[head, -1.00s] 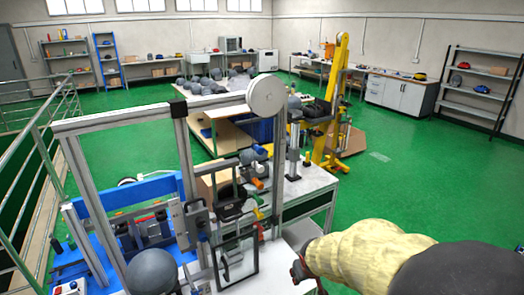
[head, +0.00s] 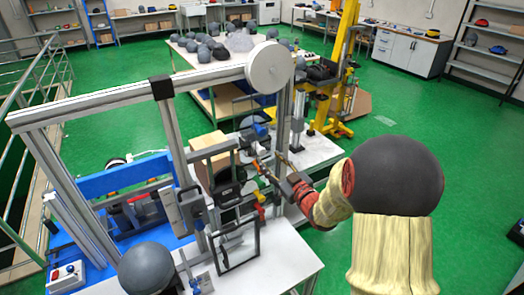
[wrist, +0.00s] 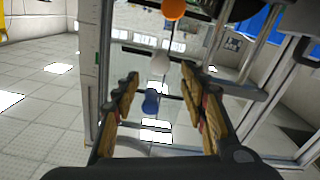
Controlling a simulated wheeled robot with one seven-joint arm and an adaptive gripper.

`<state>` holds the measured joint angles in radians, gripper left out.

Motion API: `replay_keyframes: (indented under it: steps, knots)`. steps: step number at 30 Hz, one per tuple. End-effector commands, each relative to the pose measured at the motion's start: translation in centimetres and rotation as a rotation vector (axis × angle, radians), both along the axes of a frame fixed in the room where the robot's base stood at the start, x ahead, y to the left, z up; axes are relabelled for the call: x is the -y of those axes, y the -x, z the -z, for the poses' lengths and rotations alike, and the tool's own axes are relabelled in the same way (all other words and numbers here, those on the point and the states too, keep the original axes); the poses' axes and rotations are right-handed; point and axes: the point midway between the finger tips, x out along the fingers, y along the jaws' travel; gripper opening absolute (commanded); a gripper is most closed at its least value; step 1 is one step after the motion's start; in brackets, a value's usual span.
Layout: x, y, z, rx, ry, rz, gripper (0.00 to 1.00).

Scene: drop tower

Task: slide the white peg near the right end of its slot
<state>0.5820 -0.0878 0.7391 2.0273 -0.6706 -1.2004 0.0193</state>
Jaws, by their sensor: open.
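The white peg (wrist: 160,63) shows in the wrist view as a pale rounded end, between and beyond the fingers of my open gripper (wrist: 161,82). The fingers stand apart on either side, and I see no contact with it. A blue peg (wrist: 151,102) is below it in that view and an orange one (wrist: 174,8) above. In the head view my gripper (head: 270,166) is at the right side of the tower frame, its fingers pointing left. I cannot make out the white peg or its slot there.
The metal tower frame (head: 165,125) with a pale wheel (head: 269,67) rises around the pegs. A dark-framed clear panel (head: 235,246) stands below my gripper. Green floor on the right is free.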

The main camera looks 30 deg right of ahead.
Motion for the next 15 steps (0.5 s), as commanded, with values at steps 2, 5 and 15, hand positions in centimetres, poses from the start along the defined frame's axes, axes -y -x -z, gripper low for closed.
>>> replay_keyframes:
  steps: [2, 5, 15]
  knots:
    - [-0.1, -1.2, 0.0, 0.000, 0.001, -0.002, 0.43]
    - [-0.2, -2.8, 0.0, 0.000, 0.001, -0.002, 0.43]
    - [-0.3, -6.6, 0.0, -0.002, 0.000, 0.001, 0.43]
